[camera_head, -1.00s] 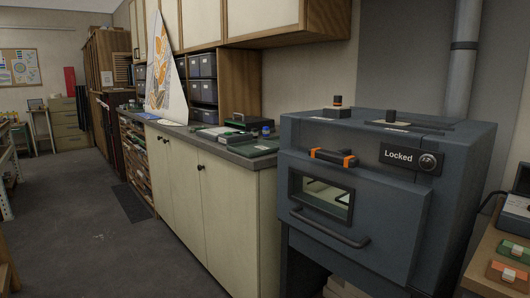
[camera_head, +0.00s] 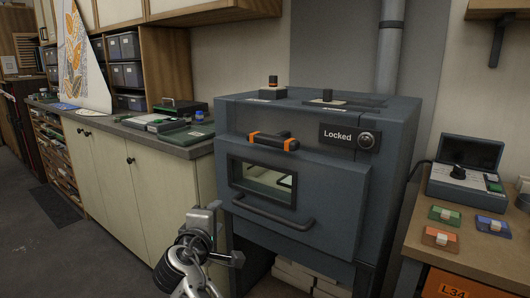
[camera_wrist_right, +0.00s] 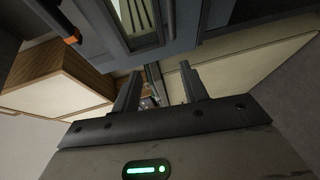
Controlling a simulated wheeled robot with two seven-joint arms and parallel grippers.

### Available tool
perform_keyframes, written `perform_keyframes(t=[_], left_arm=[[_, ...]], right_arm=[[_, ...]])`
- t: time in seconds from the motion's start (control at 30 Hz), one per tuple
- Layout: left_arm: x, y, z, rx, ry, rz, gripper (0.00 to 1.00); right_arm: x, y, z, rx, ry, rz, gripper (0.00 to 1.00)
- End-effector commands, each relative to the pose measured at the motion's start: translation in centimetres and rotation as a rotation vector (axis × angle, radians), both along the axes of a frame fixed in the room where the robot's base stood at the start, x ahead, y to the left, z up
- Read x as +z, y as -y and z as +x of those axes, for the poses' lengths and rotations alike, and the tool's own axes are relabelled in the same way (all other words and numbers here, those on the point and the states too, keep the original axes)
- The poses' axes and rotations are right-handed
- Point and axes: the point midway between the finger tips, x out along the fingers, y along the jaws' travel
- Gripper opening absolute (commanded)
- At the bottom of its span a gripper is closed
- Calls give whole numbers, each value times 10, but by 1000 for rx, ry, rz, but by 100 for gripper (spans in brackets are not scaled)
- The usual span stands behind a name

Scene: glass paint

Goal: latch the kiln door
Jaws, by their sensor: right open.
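The dark blue-grey kiln (camera_head: 390,180) stands right of centre in the head view. Its door (camera_head: 345,195) has a small window (camera_head: 262,183) and a bar handle (camera_head: 275,216), and looks closed. A dark latch bar with orange ends (camera_head: 273,141) sits above the window, beside a "Locked" plate (camera_head: 338,135) with a round knob (camera_head: 367,141). My right gripper (camera_head: 222,236) is open and empty, low and left of the handle, apart from the latch. In the right wrist view its spread fingers (camera_wrist_right: 160,85) have the kiln front (camera_wrist_right: 205,18) beyond them. My left gripper is out of view.
A cream counter (camera_head: 120,175) with boxes runs to the left of the kiln. A wooden table (camera_head: 470,225) at right holds a control box (camera_head: 465,170) and several coloured blocks. A grey flue pipe (camera_head: 390,55) rises behind the kiln.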

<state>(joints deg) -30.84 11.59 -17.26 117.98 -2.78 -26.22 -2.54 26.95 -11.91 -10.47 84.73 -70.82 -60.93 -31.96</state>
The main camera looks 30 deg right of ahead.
Motion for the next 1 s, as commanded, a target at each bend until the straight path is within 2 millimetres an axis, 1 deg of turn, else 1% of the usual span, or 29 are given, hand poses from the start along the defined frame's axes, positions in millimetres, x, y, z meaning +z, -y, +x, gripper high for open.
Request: perform_keyframes(t=[0.03,0.07,0.1,0.2,0.3,0.37,0.43,0.57,1.0], left_arm=[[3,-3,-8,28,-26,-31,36],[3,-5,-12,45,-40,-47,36],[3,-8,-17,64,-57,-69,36],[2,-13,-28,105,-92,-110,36],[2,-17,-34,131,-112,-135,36],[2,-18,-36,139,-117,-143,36],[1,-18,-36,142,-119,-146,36],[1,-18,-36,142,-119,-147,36],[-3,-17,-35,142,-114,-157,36]], right_arm=[[35,2,1,-85,14,-29,44],[51,3,-1,-135,19,-46,44],[70,5,-5,-201,26,-67,44],[113,6,-17,-343,50,-106,44],[138,6,-27,-431,66,-126,44],[145,7,-30,-458,72,-133,44],[147,12,-30,-471,73,-135,44],[147,30,-23,-473,74,-136,44],[145,117,13,-469,74,-136,44]])
